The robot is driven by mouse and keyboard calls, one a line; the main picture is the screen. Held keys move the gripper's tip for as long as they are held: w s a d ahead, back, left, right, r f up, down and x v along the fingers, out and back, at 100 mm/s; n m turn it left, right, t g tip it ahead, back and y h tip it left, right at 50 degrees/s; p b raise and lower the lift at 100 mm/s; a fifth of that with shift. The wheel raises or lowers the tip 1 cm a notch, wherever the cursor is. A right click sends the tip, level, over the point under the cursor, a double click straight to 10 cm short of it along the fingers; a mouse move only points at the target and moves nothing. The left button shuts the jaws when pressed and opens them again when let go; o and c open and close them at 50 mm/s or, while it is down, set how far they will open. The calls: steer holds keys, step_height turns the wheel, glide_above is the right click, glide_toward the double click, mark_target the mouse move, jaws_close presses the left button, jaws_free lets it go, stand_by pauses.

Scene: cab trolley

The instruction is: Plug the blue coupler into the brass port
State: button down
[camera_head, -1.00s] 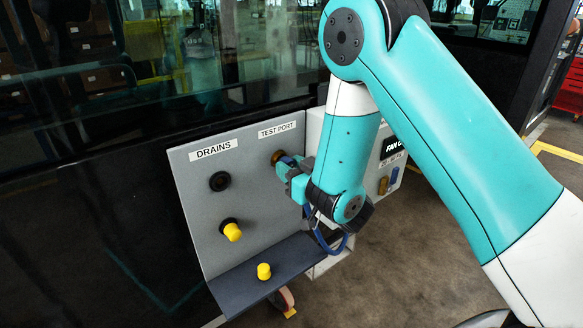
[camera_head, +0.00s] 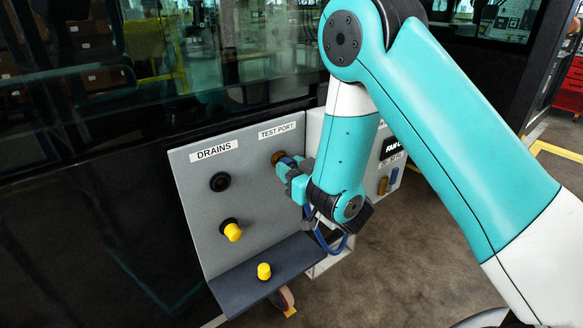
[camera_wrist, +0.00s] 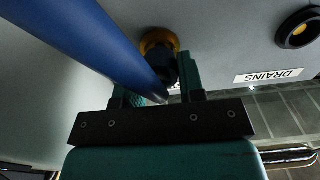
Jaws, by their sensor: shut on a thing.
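The brass port (camera_head: 278,157) is on the grey panel under the TEST PORT label. It also shows in the wrist view (camera_wrist: 158,42), directly beyond my fingers. My gripper (camera_head: 290,167) is at the port, shut on the blue coupler (camera_head: 287,161). In the wrist view my gripper (camera_wrist: 155,90) points at the port, and the coupler's dark front end lies at the brass ring. The coupler's blue hose (camera_wrist: 85,35) crosses the upper left of that view. My fingers and the hose partly hide the coupler, so I cannot tell how deep it sits.
The grey panel (camera_head: 195,190) also bears a DRAINS label, a black port (camera_head: 220,181) and a yellow-capped port (camera_head: 232,231). A loose yellow cap (camera_head: 264,271) stands on the dark shelf (camera_head: 245,285). A second box with a FAN label (camera_head: 391,147) is to the right.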

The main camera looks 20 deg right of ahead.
steer(key=shift+w+a+p, duration=0.15)
steer(key=shift+w+p, duration=0.25)
steer(key=shift+p, duration=0.15)
steer(key=c, duration=0.6)
jaws_free()
steer(key=shift+c, duration=0.2)
steer(key=shift+s, duration=0.1)
